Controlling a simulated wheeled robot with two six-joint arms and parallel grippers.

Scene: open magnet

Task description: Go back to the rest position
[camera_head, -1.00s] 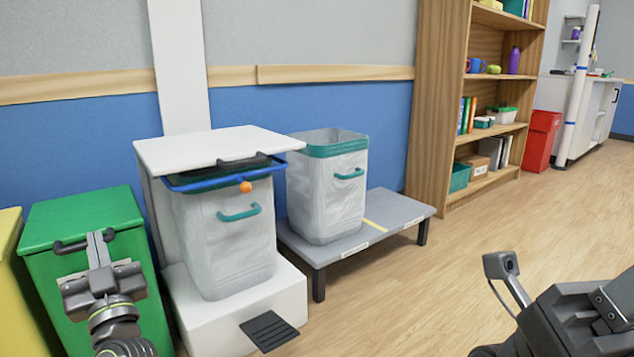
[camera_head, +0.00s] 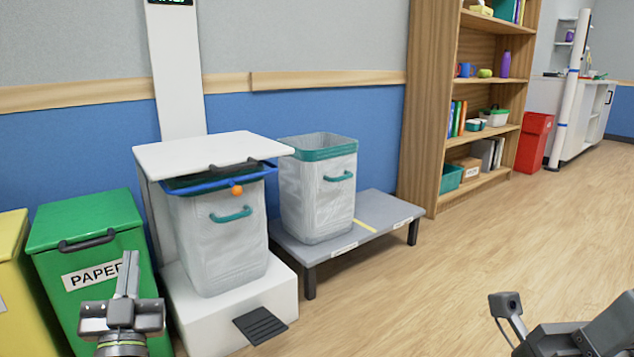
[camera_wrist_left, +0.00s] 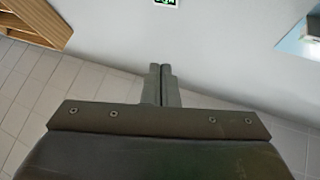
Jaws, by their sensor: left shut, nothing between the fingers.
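My left gripper (camera_head: 127,281) is shut and empty, at the lower left in the head view, in front of the green PAPER bin (camera_head: 84,250). In the left wrist view its two fingers (camera_wrist_left: 160,70) are pressed together with nothing between them. My right arm shows at the lower right of the head view, with a grey end part (camera_head: 505,305). I cannot tell whether its jaws are open or shut.
A white stand with a pedal holds a lined bin (camera_head: 222,235) under a white top (camera_head: 212,149). A second lined bin (camera_head: 318,200) stands on a low grey platform (camera_head: 390,212). A yellow bin (camera_head: 15,300) is far left. A wooden bookshelf (camera_head: 428,120) stands behind. The floor to the right is clear.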

